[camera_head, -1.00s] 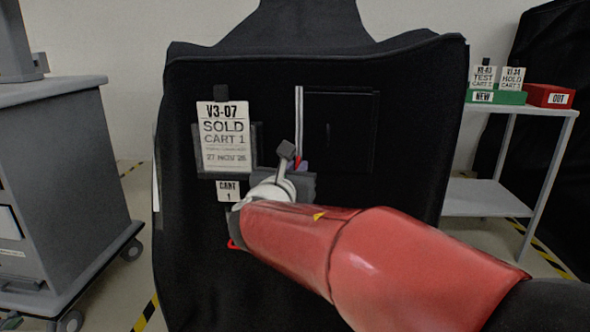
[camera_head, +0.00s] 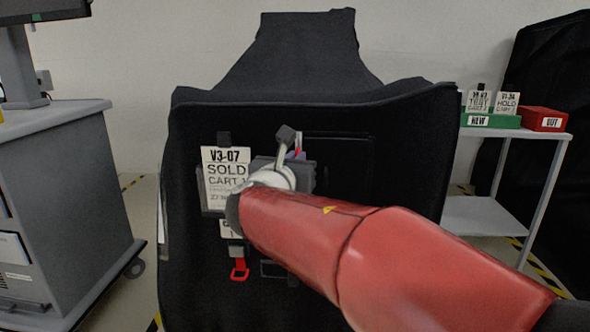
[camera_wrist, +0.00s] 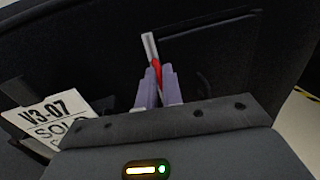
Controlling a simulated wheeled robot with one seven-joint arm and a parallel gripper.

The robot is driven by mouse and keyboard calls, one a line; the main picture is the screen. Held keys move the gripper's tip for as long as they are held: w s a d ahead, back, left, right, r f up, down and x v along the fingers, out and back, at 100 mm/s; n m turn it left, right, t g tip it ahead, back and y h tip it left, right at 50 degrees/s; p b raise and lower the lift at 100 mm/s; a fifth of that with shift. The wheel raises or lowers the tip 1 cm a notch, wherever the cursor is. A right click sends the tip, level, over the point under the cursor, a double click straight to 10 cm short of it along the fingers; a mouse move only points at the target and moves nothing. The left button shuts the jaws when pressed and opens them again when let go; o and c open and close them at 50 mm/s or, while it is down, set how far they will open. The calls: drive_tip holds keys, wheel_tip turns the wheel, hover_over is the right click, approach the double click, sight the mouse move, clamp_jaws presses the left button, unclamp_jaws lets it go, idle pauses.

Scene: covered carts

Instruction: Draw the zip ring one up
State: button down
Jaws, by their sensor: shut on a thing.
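The zip ring (camera_wrist: 157,74) is a small red piece between my gripper's (camera_wrist: 158,88) two purple fingers in the wrist view. My gripper is shut on it. A short white zip strip (camera_wrist: 149,46) runs up from the ring on the black cover. In the head view my gripper (camera_head: 296,154) is at the front of the black cover (camera_head: 420,190), right of the SOLD card. Only a bit of red ring (camera_head: 298,151) and white strip shows there. My arm and wrist hide the rest of the zip line.
The V3-07 SOLD card (camera_head: 225,170) hangs left of my gripper. A red loop (camera_head: 239,271) hangs lower on the cover. A grey cabinet (camera_head: 65,190) stands at left. A white shelf (camera_head: 500,215) with a green box (camera_head: 490,121) and a red box (camera_head: 541,119) stands at right.

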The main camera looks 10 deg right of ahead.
wheel_tip(320, 180, up, 3)
drive_tip(key=shift+f+p, duration=0.1)
drive_tip(key=shift+p, duration=0.4)
drive_tip(key=c, duration=1.5)
unclamp_jaws()
drive_tip(key=shift+c, duration=0.2)
drive_tip(key=shift+s, duration=0.1)
drive_tip(key=v, duration=0.7)
drive_tip(key=shift+s+a+b, duration=0.25)
drive_tip(key=shift+s+b, duration=0.05)
drive_tip(key=shift+b, duration=0.1)
